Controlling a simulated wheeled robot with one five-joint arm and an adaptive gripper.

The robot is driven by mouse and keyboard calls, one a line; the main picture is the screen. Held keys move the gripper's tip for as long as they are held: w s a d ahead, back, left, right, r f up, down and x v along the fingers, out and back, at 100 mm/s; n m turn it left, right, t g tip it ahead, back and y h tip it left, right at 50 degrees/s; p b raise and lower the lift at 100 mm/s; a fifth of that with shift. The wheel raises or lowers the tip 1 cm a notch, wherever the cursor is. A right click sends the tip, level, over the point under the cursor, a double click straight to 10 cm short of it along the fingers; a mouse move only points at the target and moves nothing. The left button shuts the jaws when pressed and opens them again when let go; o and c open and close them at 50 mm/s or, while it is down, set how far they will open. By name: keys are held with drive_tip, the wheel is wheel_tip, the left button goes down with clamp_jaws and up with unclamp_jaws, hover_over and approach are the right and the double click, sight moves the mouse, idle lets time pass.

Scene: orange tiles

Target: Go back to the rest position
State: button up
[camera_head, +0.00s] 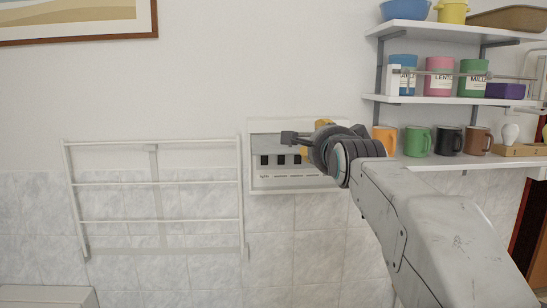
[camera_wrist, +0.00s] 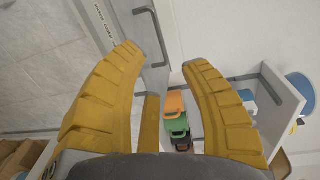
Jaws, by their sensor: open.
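My gripper (camera_wrist: 163,58) has two yellow ridged fingers, spread apart with nothing held between them. In the head view my gripper (camera_head: 318,138) is in front of the right part of a white wall box (camera_head: 262,184) with dark switches and small labels. My wrist and fingers hide part of that box. In the wrist view a grey panel with a dark bar handle (camera_wrist: 158,38) shows beyond and between the fingers; I cannot tell whether a finger touches it. My arm reaches in from the lower right.
White shelves (camera_head: 440,98) at right hold canisters, bowls and several mugs, including a green mug (camera_head: 418,141), close to my wrist. A white wall rack (camera_head: 155,184) is at left. A framed picture (camera_head: 75,20) hangs above. The wall between rack and picture is bare.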

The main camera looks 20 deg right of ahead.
drive_tip(key=s+a+f+n+g+y, duration=0.1)
drive_tip(key=s+f+n+g, duration=0.3)
drive_tip(key=f+n, duration=0.5)
drive_tip(key=s+a+f+n+g+y, duration=0.1)
drive_tip(key=s+f+n+g, duration=0.35)
drive_tip(key=f, duration=0.95)
drive_tip(key=s+a+f+n+g, duration=0.1)
drive_tip(key=s+a+f+n, duration=0.1)
drive_tip(key=s, duration=0.6)
drive_tip(key=s+a+f+n+g+y, duration=0.1)
drive_tip(key=s+a+f, duration=0.3)
drive_tip(key=s, duration=0.4)
drive_tip(key=s+a+f+n+g, duration=0.1)
drive_tip(key=s+a+f+n, duration=0.2)
drive_tip(key=s, duration=0.6)
drive_tip(key=shift+a+f+n+y+b, duration=0.15)
drive_tip(key=shift+f+n+y+b, duration=0.25)
drive_tip(key=shift+f, duration=0.95)
